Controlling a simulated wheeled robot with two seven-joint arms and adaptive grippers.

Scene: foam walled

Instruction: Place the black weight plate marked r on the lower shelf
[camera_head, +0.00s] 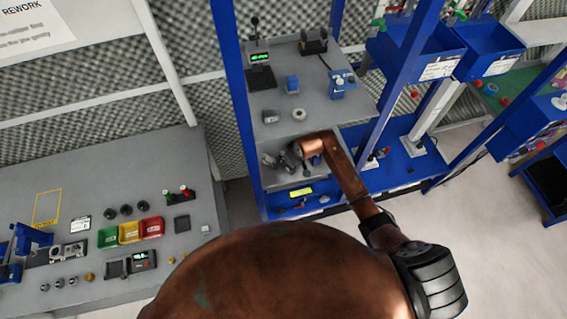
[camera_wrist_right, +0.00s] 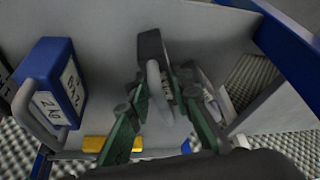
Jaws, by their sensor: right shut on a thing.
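My right gripper (camera_head: 286,160) is over the front part of a grey shelf surface (camera_head: 277,135) in the head view. In the right wrist view its green-sided fingers (camera_wrist_right: 160,108) are closed around a grey handle. The handle belongs to a black plate-like thing (camera_wrist_right: 152,45), which I take to be the black weight plate. No r mark can be read on it. In the head view the held thing is too small to make out. Below the grey surface is a lower blue level (camera_head: 277,211). My left gripper is not in view.
A blue weight (camera_wrist_right: 60,78) marked 2 kg, with a grey handle, is left of the held thing in the wrist view. A yellow item (camera_wrist_right: 112,143) is below. Blue posts (camera_head: 238,110) flank the shelves.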

